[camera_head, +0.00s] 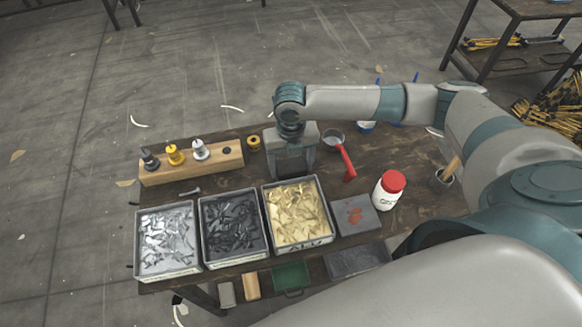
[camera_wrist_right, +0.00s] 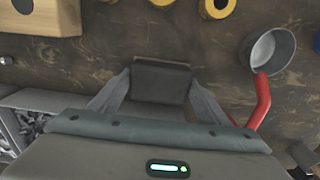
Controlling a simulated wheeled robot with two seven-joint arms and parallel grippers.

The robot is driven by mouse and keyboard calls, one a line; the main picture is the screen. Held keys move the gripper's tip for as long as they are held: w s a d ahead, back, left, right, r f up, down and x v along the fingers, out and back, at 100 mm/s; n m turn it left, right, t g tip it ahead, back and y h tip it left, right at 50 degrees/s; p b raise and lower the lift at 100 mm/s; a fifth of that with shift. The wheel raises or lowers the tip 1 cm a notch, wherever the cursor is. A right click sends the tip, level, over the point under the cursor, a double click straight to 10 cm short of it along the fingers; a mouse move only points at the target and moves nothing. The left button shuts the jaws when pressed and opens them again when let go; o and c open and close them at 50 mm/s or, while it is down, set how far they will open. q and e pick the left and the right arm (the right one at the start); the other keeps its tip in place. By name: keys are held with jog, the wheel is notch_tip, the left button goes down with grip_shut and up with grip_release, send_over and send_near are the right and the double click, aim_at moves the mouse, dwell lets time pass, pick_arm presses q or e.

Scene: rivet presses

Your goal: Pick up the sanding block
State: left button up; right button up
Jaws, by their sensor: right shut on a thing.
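My right gripper (camera_head: 292,165) reaches down over the middle of the table, behind the bin of gold pieces. In the right wrist view its two fingers (camera_wrist_right: 160,92) are shut on a dark grey block, the sanding block (camera_wrist_right: 161,82), which sits between them. The fingers hide the block's sides, and I cannot tell whether it touches the table. My left gripper is not in view.
Three bins of silver, black and gold pieces (camera_head: 328,233) line the front of the wooden table (camera_head: 425,160). A wooden rack (camera_head: 190,172) with knobbed tools stands left. A red-handled pan (camera_head: 333,137) and a red-lidded jar (camera_head: 388,191) stand right.

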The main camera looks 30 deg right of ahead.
aim_at(291, 164)
jog(key=shift+w+r+b, duration=0.1)
jog(key=shift+r+b, duration=0.3)
jog(key=shift+r, duration=0.4)
notch_tip(291, 164, up, 3)
jog(key=shift+f+b, duration=0.2)
jog(key=shift+b, duration=0.3)
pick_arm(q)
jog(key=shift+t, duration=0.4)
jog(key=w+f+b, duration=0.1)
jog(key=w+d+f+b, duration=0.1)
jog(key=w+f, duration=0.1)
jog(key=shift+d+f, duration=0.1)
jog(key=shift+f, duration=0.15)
pick_arm(e)
jog(key=s+d+r, duration=0.7)
jog(key=s+d, duration=0.1)
jog(key=shift+s, duration=0.35)
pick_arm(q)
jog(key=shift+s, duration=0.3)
pick_arm(e)
jog(key=shift+f, duration=0.1)
jog(key=shift+a, duration=0.1)
